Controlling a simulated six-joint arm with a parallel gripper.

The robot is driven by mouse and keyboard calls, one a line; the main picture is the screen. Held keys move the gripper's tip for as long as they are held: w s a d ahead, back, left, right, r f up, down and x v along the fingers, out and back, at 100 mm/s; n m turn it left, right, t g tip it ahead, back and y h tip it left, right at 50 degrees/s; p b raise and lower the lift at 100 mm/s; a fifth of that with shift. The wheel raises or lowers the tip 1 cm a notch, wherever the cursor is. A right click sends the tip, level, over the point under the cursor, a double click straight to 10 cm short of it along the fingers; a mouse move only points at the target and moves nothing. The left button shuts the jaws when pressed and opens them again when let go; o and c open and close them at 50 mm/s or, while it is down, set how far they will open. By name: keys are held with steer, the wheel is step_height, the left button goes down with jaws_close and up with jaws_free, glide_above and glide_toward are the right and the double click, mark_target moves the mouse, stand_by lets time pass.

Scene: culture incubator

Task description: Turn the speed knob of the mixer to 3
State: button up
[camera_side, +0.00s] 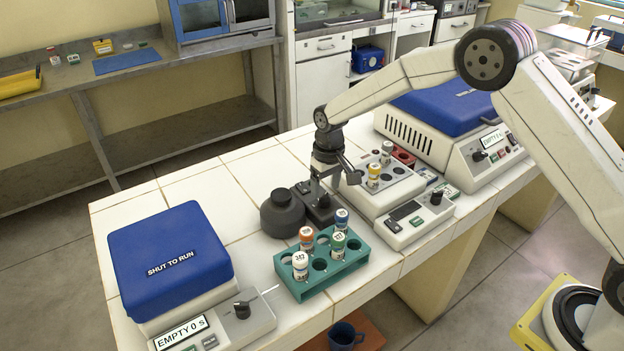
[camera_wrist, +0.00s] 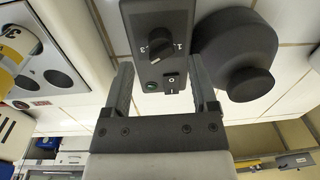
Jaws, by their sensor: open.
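The mixer is a dark device with a round black head (camera_side: 283,213) and a control box (camera_side: 318,206) beside it. In the wrist view the head (camera_wrist: 236,52) is right of the control box. The speed knob (camera_wrist: 160,46) is black, with a 3 at its left and a 1 at its right; its exact setting is too small to read. Below it are a green light (camera_wrist: 151,86) and a rocker switch (camera_wrist: 171,83). My gripper (camera_side: 336,180) is open and empty over the control box. In the wrist view its fingers (camera_wrist: 160,62) lie either side of the panel, apart from the knob.
A teal rack (camera_side: 325,277) with several capped vials stands in front of the mixer. A white block device (camera_side: 376,190) with vials is close on the right. A blue-lidded centrifuge (camera_side: 172,258) is at left, another (camera_side: 447,100) at the back right.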

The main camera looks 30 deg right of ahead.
mark_target(327, 194)
steer(key=shift+d+r, duration=0.15)
steer(key=shift+r, duration=2.05)
steer(key=shift+s+d+r, duration=0.2)
steer(key=shift+s+r, duration=0.05)
steer(key=shift+s, duration=0.15)
steer(key=s+d+r+t, duration=0.1)
steer(key=s+d, duration=0.2)
steer(key=s, duration=0.9)
steer(key=s+d+r+t, duration=0.1)
steer(key=s+d+r, duration=0.1)
steer(key=s, duration=1.1)
steer(key=shift+d+m+t+h, duration=0.3)
steer(key=shift+d, duration=0.6)
